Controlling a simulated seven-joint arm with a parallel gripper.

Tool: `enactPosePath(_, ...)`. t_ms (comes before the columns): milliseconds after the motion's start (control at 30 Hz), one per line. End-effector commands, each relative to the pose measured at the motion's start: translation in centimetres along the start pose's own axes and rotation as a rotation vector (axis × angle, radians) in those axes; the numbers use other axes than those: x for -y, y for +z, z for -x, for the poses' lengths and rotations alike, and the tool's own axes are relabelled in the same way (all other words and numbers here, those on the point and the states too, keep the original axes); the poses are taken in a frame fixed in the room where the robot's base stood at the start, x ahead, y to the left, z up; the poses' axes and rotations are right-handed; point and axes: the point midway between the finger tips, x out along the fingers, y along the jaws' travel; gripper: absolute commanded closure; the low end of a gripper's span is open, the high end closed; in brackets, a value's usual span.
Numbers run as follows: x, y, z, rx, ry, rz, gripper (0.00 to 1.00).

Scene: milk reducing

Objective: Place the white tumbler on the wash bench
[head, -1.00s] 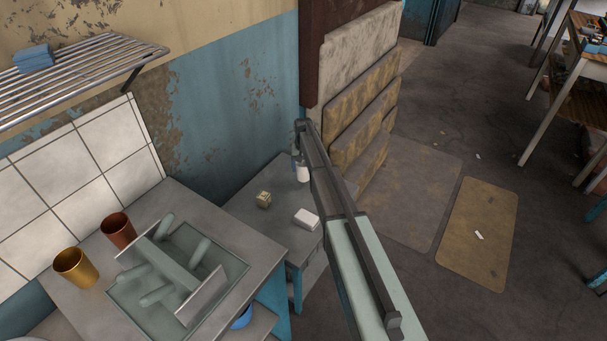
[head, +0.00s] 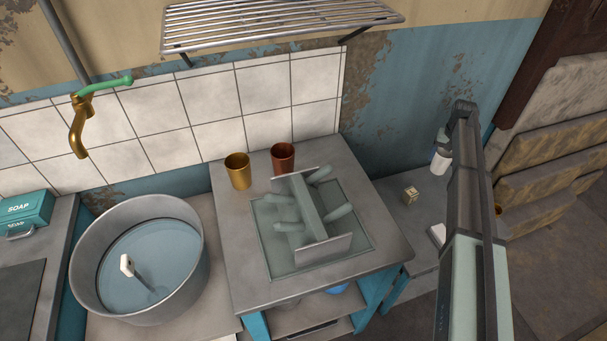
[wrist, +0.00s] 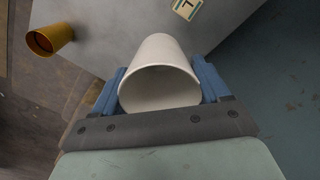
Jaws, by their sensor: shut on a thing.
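The white tumbler (head: 440,162) is held by my gripper (head: 442,143) over the low grey side table at the right of the head view. In the wrist view the tumbler (wrist: 160,85) lies between the two blue fingers of my gripper (wrist: 160,92), its open rim toward the camera. My gripper is shut on it. A grey-topped bench (head: 235,275) with blue legs stands in the middle of the head view, left of my arm. It bears a gold tumbler (head: 238,171), a copper tumbler (head: 283,157) and a pale green rack with pegs.
A round metal basin of water (head: 185,283) stands left of the bench, below a brass tap (head: 79,125). A slatted shelf (head: 280,22) hangs above. A small cube (head: 410,194) sits on the side table. The bench's front left strip is clear.

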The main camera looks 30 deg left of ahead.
Motion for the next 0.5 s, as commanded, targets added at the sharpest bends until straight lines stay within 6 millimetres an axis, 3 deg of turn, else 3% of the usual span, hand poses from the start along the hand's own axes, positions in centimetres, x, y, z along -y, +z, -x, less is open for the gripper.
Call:
enactPosePath(100,4.8,1.5,2.7,-0.002,0.000,0.108,0.57)
enactPosePath(500,19.0,7.9,10.9,-0.002,0.000,0.470,0.57)
